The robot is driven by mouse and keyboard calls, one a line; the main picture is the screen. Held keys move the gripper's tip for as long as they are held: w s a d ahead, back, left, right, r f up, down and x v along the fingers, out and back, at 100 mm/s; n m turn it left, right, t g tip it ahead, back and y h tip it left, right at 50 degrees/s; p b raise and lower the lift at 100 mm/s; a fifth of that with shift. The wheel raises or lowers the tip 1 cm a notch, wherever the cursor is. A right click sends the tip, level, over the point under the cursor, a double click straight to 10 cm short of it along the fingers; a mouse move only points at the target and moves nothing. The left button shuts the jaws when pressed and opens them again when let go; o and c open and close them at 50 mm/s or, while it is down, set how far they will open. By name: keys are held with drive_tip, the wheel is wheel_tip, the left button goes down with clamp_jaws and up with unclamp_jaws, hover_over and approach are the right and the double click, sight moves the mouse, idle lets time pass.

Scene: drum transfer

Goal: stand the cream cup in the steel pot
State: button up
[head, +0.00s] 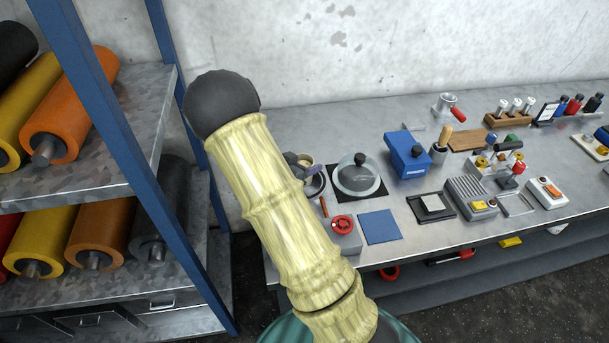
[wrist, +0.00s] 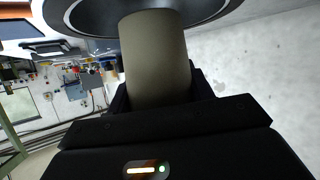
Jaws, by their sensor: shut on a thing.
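The cream cup (wrist: 155,55) is between the fingers of my gripper (wrist: 157,88), which is shut on it. In the head view only the cup's pale rim (head: 305,158) shows beside my gripper (head: 299,163), partly behind my arm. The steel pot (head: 316,186) stands on the bench just below the cup, its left side hidden by my arm. In the wrist view the pot's round rim (wrist: 88,31) lies past the cup's far end and overlaps it. I cannot tell whether the cup's end is inside the pot or touches it.
A glass lid with a black knob (head: 358,176) lies on a dark mat right of the pot. A red-knobbed box (head: 344,232) and a blue pad (head: 380,227) are in front. A blue box (head: 408,154) stands further right. A roller rack (head: 140,95) is at left.

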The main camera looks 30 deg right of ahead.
drive_tip(key=shift+f, duration=0.15)
drive_tip(key=shift+f, duration=1.8)
drive_tip(key=shift+f, duration=0.15)
drive_tip(key=o, duration=1)
drive_tip(key=shift+o, duration=0.2)
drive_tip(key=shift+s, duration=0.1)
drive_tip(key=shift+r, duration=0.2)
drive_tip(key=v, duration=1.2)
